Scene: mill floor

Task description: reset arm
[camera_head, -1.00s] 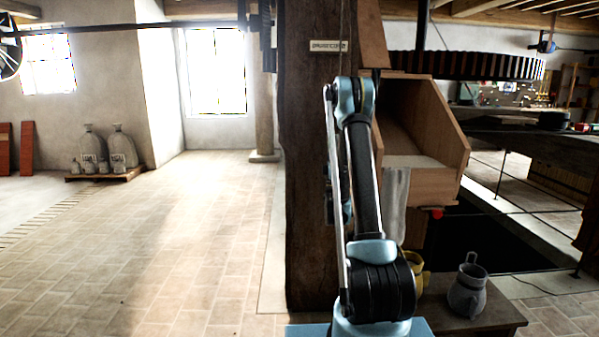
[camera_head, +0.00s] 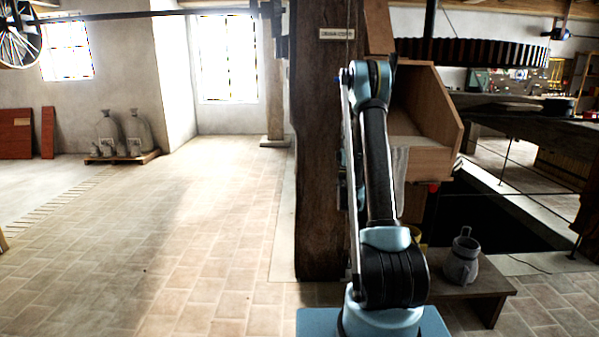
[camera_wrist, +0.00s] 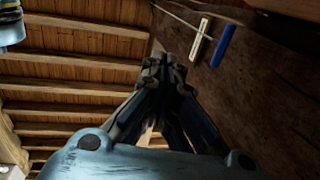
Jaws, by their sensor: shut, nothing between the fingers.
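My gripper (camera_wrist: 163,72) shows in the wrist view, with its dark fingers drawn together and nothing between them. It points up toward the wooden ceiling beams, with a dark timber surface to its right. In the head view my arm stands raised and folded in front of the thick dark post. The gripper itself cannot be made out in that view.
A dark wooden post (camera_head: 322,200) stands close by my arm. To its right are a wooden chute (camera_head: 432,110) and a low bench (camera_head: 470,287) bearing a grey jug (camera_head: 462,259). Sacks (camera_head: 138,134) stand on a pallet at the far left. The tiled floor at left is clear.

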